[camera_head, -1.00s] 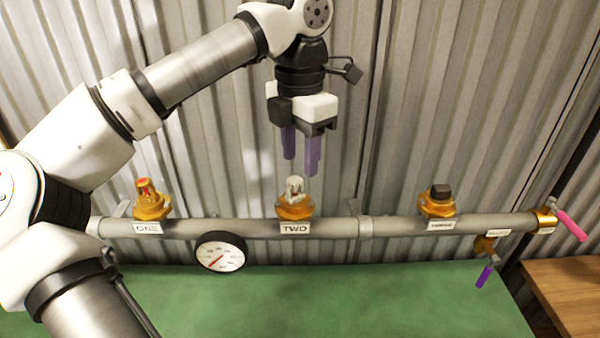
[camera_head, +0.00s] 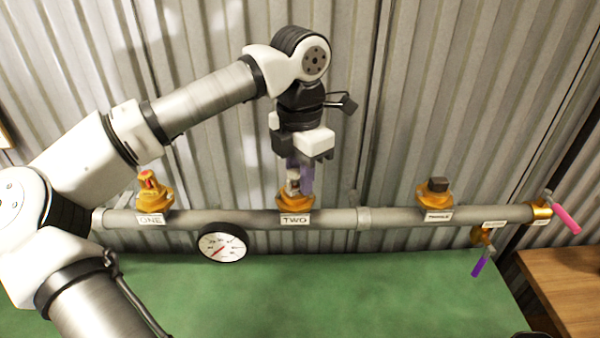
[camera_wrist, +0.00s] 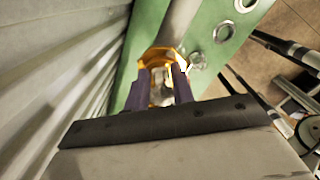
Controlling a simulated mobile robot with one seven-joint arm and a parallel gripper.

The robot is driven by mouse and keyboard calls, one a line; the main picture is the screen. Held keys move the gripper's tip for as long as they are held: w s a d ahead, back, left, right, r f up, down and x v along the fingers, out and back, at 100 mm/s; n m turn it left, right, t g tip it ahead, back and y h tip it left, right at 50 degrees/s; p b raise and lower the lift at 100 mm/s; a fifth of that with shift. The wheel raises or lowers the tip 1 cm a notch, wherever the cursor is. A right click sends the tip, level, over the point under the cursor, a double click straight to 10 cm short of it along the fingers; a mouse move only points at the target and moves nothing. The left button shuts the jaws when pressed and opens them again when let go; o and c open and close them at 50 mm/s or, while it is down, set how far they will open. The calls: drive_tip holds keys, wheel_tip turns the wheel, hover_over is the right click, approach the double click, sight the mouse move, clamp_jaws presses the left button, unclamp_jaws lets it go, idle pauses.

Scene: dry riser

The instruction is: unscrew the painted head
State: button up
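A whitish, paint-covered sprinkler head (camera_head: 293,185) stands upright in the gold fitting above the TWO label (camera_head: 295,219). My gripper (camera_head: 299,180) points down over it, with its purple fingers around the head. In the wrist view the pale head (camera_wrist: 162,91) shows between the two fingers (camera_wrist: 160,88), with the gold fitting (camera_wrist: 160,57) just beyond. The fingers look apart, on either side of the head. Whether they touch it is too small to tell.
Head ONE (camera_head: 149,180) with a red part is at left, and a dark plug (camera_head: 438,185) is in the right fitting. A gauge (camera_head: 222,243) hangs below the grey pipe (camera_head: 260,218). A pink lever (camera_head: 566,220) and purple lever (camera_head: 481,266) are at right. A corrugated wall stands behind.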

clamp_jaws()
drive_tip(key=shift+w+a+f+n+b, duration=0.1)
drive_tip(key=shift+f+n+b, duration=0.1)
drive_tip(key=shift+n+b, duration=0.55)
drive_tip(key=n+b, duration=0.1)
drive_tip(key=n, duration=0.2)
drive_tip(key=shift+w+a, duration=0.1)
drive_tip(key=shift+r+n, duration=0.2)
drive_tip(key=shift+n, duration=0.45)
drive_tip(key=n+b, duration=0.2)
drive_tip(key=n, duration=0.1)
drive_tip(key=shift+a+f, duration=0.15)
drive_tip(key=shift+a, duration=0.05)
drive_tip(key=shift+a+r+n, duration=0.1)
drive_tip(key=shift+r+n, duration=0.1)
drive_tip(key=shift+n, duration=1.1)
drive_tip(key=shift+b, duration=0.3)
